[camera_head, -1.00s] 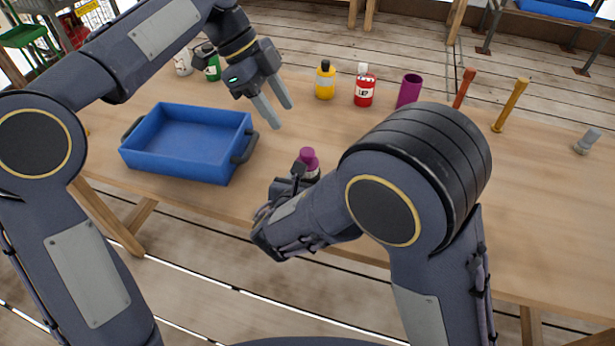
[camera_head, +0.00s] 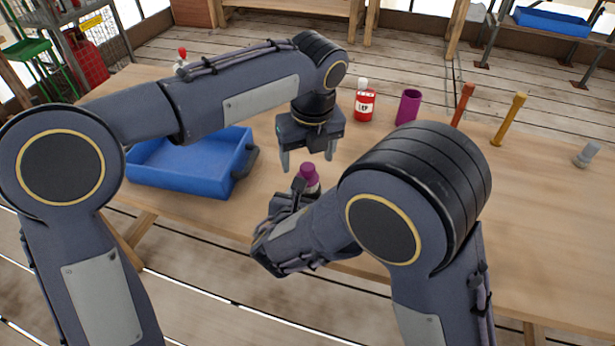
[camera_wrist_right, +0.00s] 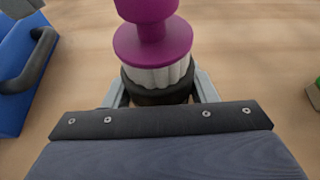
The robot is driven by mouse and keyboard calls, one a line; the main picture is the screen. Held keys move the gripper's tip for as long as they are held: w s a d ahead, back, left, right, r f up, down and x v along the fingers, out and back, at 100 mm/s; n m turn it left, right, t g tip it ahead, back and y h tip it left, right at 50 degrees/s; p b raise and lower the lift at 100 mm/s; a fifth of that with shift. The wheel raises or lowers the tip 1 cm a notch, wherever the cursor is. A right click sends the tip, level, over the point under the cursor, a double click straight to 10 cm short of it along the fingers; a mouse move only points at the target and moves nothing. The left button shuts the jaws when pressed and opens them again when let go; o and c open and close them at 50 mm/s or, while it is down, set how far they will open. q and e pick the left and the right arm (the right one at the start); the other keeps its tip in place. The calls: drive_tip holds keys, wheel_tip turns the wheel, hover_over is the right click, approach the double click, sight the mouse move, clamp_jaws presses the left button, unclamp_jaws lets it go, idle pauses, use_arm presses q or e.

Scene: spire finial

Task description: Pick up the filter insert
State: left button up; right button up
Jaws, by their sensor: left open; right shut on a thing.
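The filter insert (camera_head: 310,174) has a purple knob and flange, a white pleated body and a black lower part. It shows close up in the right wrist view (camera_wrist_right: 153,45), standing between the fingers. My right gripper (camera_head: 298,187) is shut on its lower part, near the table's front edge. The gripper hides the insert's bottom, so I cannot tell whether it touches the table. My left gripper (camera_head: 306,161) is open and points down. Its fingertips appear just above the purple knob, one to each side; the exact gap is unclear.
A blue tray (camera_head: 240,142) stands left of the grippers, partly behind my left arm. A red bottle (camera_head: 365,106), a purple cup (camera_head: 408,107), a red peg (camera_head: 462,105), a yellow peg (camera_head: 510,118) and a grey piece (camera_head: 587,154) stand behind and right. The table's right side is clear.

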sight(308, 166)
use_arm(q)
drive_tip(key=shift+w+a+f, duration=0.1)
drive_tip(key=shift+w+f, duration=0.1)
drive_tip(key=shift+f, duration=1.2)
drive_tip(key=shift+w+f, duration=0.15)
drive_tip(key=shift+f, duration=1.2)
drive_tip(key=c, duration=1.1)
